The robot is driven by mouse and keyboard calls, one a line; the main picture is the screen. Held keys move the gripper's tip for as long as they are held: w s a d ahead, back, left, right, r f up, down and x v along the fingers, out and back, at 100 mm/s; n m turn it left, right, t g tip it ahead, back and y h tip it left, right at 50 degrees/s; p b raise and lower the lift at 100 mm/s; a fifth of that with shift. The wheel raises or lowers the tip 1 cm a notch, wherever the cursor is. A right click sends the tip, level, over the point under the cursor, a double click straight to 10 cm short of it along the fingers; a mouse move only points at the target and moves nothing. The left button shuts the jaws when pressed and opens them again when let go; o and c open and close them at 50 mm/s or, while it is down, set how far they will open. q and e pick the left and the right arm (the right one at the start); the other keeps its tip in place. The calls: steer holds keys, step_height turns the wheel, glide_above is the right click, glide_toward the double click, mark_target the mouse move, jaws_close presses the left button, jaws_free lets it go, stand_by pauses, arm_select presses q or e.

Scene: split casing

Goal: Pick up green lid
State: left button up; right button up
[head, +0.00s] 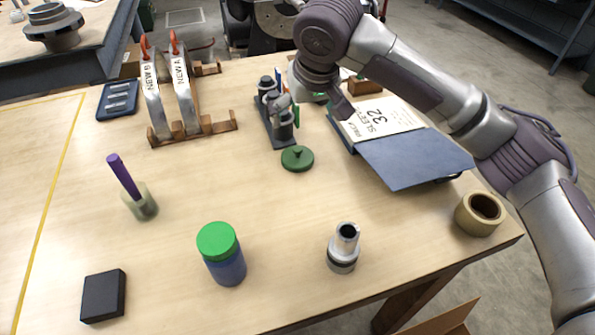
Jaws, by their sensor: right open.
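A dark green round lid (297,159) with a small raised knob lies flat on the wooden table, near the middle. A jar (226,268) with blue sides stands nearer the front and wears a bright green cap (217,240). My right gripper (312,104) is open above the back of the table, behind the dark green lid and apart from it. Its fingers partly overlap a dark stand in the picture. A bit of another green thing (319,98) shows near the fingers, mostly hidden. My left gripper is not in view.
The dark stand (272,130) with grey parts is just behind the lid. A blue folder (415,160) with a printed sheet lies right. A metal fitting (343,250), a tape roll (480,214), a purple-handled tool (124,176) and a black block (103,296) stand around. Bare table surrounds the lid's front.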

mark_target(299, 153)
steer(key=x, duration=1)
steer(key=shift+s+d+f, duration=0.15)
steer(key=shift+s, duration=0.25)
steer(key=x, duration=0.4)
steer(key=shift+w+d+f, duration=0.1)
steer(key=shift+d+f, duration=0.2)
steer(key=shift+f, duration=0.05)
steer(key=shift+w+a+f, duration=0.1)
steer(key=shift+w+f, duration=0.1)
steer(key=shift+f, duration=0.3)
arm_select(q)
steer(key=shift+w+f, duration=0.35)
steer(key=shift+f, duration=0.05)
arm_select(e)
steer(key=c, duration=0.7)
